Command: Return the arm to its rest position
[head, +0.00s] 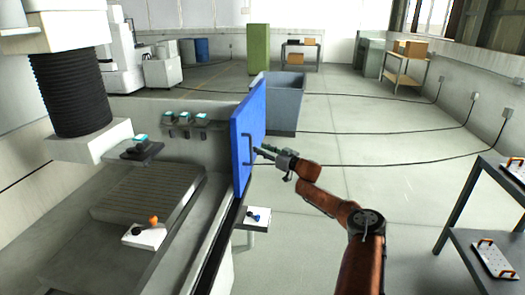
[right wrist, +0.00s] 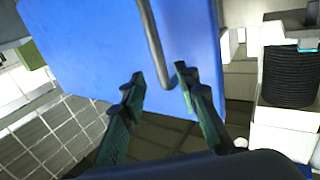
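The blue door panel (head: 252,115) stands upright at the right side of the machine, with a dark bar handle (head: 247,150) on its face. My right gripper (head: 263,153) is just right of the handle at the end of the orange-brown arm. In the right wrist view, its two green fingers (right wrist: 158,76) are apart. The lower end of the handle (right wrist: 153,40) shows between and beyond the fingertips, against the blue door (right wrist: 90,40). I see no grip on it; whether a finger touches it I cannot tell. My left gripper is not in view.
The machine's slatted table (head: 148,195) lies left of the door. A small white shelf (head: 252,217) sticks out below the door. A grey bin (head: 285,100) stands behind it. A rack (head: 462,238) with plates is at the right. The floor between is clear, with cables farther back.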

